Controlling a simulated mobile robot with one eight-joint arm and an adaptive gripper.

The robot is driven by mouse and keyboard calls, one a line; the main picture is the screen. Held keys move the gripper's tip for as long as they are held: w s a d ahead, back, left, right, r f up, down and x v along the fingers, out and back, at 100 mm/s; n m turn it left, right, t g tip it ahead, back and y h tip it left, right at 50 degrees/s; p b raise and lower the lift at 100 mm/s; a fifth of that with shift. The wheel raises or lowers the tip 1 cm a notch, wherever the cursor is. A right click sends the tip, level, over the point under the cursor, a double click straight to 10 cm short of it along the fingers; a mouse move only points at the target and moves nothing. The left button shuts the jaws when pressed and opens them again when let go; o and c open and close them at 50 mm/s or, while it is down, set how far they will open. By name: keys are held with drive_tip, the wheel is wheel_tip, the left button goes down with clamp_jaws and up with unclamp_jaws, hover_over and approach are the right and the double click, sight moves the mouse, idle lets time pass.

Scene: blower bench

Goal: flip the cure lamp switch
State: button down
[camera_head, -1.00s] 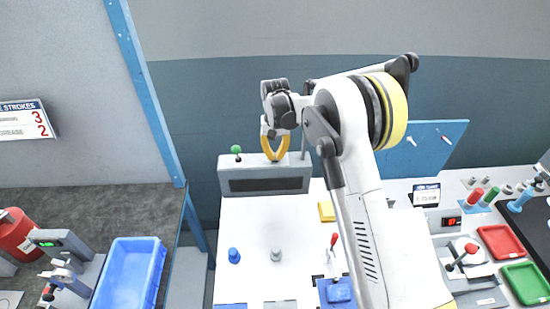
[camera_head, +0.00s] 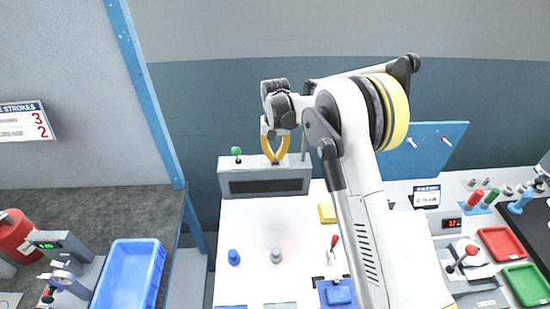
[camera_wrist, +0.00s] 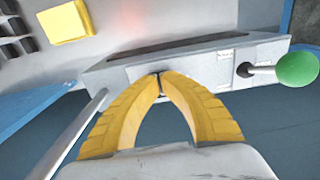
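A grey box with a dark front slot (camera_head: 265,185) stands at the back of the white bench; I take it as the cure lamp. A switch lever with a green ball knob (camera_head: 236,150) rises from its top left. In the wrist view the green knob (camera_wrist: 297,69) is at the right, its lever tilted out from a dark pivot on the box (camera_wrist: 185,62). My gripper (camera_head: 275,160) has yellow fingers whose tips meet at the box's top edge, right of the knob and apart from it. The fingers (camera_wrist: 160,75) are empty; whether they touch the box I cannot tell.
A thin grey post (camera_wrist: 82,135) rises on the other side of my fingers. A blue peg (camera_head: 234,256), a grey peg (camera_head: 276,255), a yellow block (camera_head: 327,212) and a red-handled lever (camera_head: 334,242) are on the bench. A blue bin (camera_head: 130,275) is at left.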

sight(275, 162)
drive_tip(key=shift+r+p, duration=1.15)
drive_tip(key=shift+r, duration=1.7)
drive_tip(key=shift+s+f, duration=0.1)
